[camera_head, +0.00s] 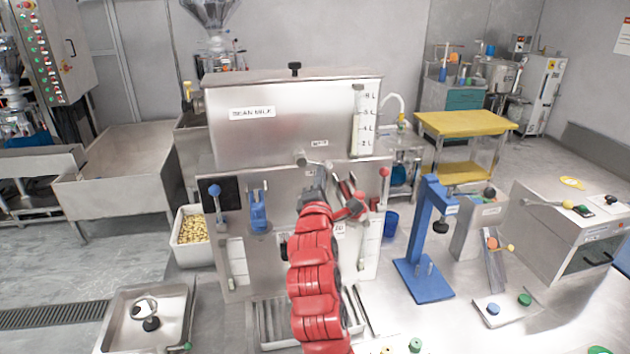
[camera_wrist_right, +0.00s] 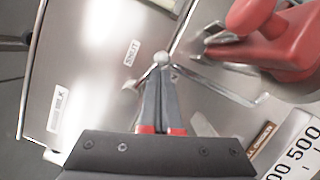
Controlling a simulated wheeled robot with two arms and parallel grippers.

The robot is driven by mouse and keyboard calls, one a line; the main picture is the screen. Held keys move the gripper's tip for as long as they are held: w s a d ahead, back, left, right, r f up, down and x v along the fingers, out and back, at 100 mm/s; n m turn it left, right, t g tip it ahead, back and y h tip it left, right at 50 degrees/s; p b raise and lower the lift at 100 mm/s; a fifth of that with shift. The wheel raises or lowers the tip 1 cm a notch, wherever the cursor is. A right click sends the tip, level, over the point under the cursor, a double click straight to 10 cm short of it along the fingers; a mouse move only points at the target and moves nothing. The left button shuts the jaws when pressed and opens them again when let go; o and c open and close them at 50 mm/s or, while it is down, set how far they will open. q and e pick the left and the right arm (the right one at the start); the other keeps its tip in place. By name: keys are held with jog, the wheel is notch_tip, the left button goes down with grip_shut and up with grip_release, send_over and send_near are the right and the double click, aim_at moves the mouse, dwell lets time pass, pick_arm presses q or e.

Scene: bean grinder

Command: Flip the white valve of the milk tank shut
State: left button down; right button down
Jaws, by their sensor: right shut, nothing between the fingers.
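The steel tank (camera_head: 285,122) labelled BEAN MILK stands in the middle of the head view, with a level scale on its right. A pale valve (camera_head: 301,160) with a round knob and a thin lever sits at its lower front edge. In the right wrist view the valve knob (camera_wrist_right: 162,58) lies just beyond my fingertips, with lever arms to either side. My right gripper (camera_head: 315,182) is shut and empty, close below the valve. Its fingers also show in the wrist view (camera_wrist_right: 160,80); whether they touch the valve is unclear. My left gripper is not in view.
A red fitting (camera_head: 354,208) sits right beside my gripper, and a blue one (camera_head: 258,210) is to the left. A red-knobbed lever (camera_head: 384,172) is at right. A blue stand (camera_head: 430,270) and a grey box (camera_head: 560,235) occupy the right side.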

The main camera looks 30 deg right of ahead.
dwell(0.3)
jog(key=shift+s+d+r+n+t+p, duration=0.15)
jog(key=shift+r+n+t+p, duration=0.1)
jog(key=shift+n+p, duration=0.4)
jog(key=shift+w+d+r+n+t+p, duration=0.1)
jog(key=shift+r+n+t+p, duration=0.15)
jog(key=shift+n, duration=0.55)
jog(key=shift+s+d+r+n+t+p, duration=0.1)
jog(key=shift+d+r+n+t+p, duration=0.1)
jog(key=shift+n+p, duration=0.45)
